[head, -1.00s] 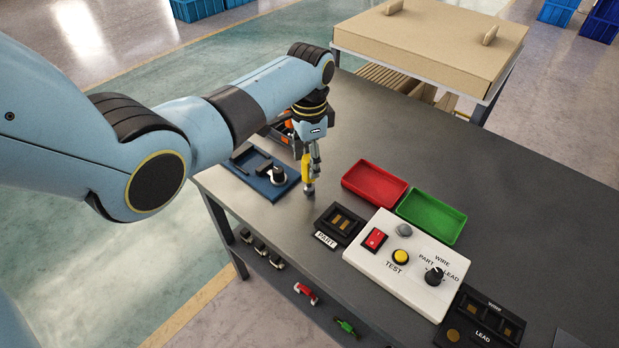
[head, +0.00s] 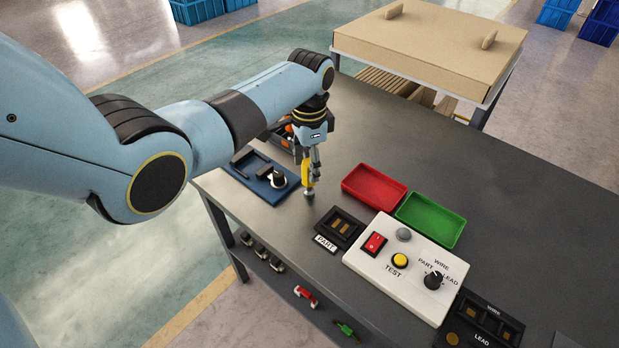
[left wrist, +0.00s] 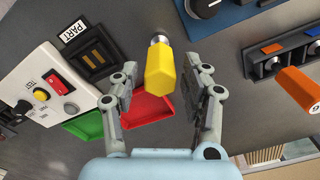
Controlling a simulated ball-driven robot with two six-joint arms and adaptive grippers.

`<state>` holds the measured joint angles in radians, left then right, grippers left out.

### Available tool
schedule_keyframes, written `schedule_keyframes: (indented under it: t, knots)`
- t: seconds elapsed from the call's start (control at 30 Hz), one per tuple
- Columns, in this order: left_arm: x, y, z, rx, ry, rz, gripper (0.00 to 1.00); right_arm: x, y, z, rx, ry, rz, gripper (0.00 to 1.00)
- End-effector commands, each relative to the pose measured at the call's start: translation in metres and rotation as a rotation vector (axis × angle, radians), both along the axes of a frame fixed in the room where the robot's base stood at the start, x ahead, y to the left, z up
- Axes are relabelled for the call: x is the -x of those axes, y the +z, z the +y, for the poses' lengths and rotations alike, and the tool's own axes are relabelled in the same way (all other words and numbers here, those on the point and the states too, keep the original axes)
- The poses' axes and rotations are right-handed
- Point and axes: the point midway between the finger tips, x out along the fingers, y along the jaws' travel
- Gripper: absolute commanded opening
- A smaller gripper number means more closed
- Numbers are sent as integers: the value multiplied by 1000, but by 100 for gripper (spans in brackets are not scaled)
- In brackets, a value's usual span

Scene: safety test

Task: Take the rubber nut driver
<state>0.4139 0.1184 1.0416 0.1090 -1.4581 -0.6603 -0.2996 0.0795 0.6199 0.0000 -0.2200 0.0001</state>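A yellow-handled driver (head: 308,173) with a metal tip shows upright, tip down, at the grey table's left part, right of the blue fixture. In the left wrist view its yellow handle (left wrist: 160,74) lies between my fingers, with the metal tip beyond it. My left gripper (head: 313,165) points down over the driver. In the left wrist view the left gripper (left wrist: 162,72) has its fingers apart, with a gap on each side of the handle. My right gripper is not in view.
The blue fixture (head: 250,176) with a knob is just left of the driver. To the right are the black PART block (head: 339,228), red tray (head: 375,188), green tray (head: 430,219) and white test panel (head: 398,268).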

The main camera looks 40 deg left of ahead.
Motion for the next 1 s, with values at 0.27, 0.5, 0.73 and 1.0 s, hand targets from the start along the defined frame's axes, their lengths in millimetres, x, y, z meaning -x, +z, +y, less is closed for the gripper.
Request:
schedule_keyframes:
  t: [0.27,0.5,0.73,1.0]
  knots:
    - [0,0,0,0,0,0,8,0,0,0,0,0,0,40]
    - [0,2,0,0,0,0,0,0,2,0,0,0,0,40]
    - [0,20,0,0,0,0,0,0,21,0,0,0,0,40]
    - [0,42,0,0,0,-1,0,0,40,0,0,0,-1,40]
